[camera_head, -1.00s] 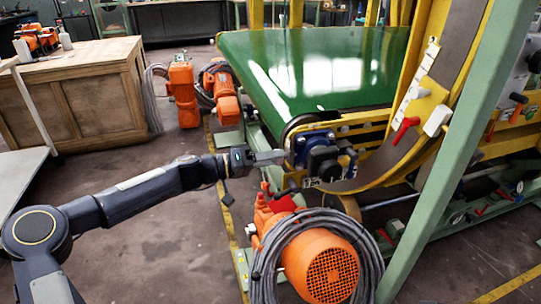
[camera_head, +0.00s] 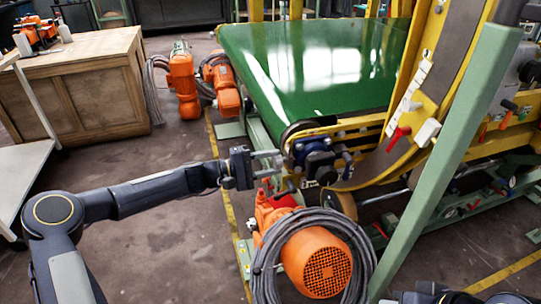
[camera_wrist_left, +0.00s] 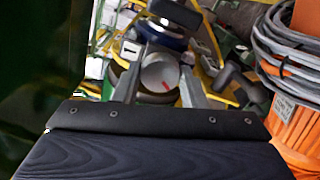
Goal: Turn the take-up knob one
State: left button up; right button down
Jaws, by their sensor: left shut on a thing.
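In the head view my left gripper (camera_head: 280,163) reaches from the left to the dark blue and black bearing block (camera_head: 313,152) at the belt's near corner. The knob is too small and too covered to make out there. My right gripper is not recognisable; only dark parts of mine show at the bottom right edge.
An orange motor (camera_head: 318,262) with a coiled grey cable stands just below the gripper. The green belt (camera_head: 320,70) lies behind, and a green slanted post (camera_head: 447,170) stands to the right. A wooden cabinet (camera_head: 80,92) is at the left.

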pick_arm(q)
jog(key=n+p, duration=0.6)
jog(key=shift+r, duration=0.2)
jog(key=n+p, duration=0.4)
jog(key=n, duration=0.2)
jog(key=n+p, duration=0.4)
jog(key=n, duration=0.1)
jog(key=shift+f, duration=0.15)
jog(key=n+p, duration=0.1)
jog(key=n, duration=0.1)
jog(key=shift+n, duration=0.4)
jog(key=shift+f+n+p, duration=0.15)
jog(key=shift+n+p, duration=0.4)
jog(key=shift+n, duration=0.85)
jog(key=o, duration=1)
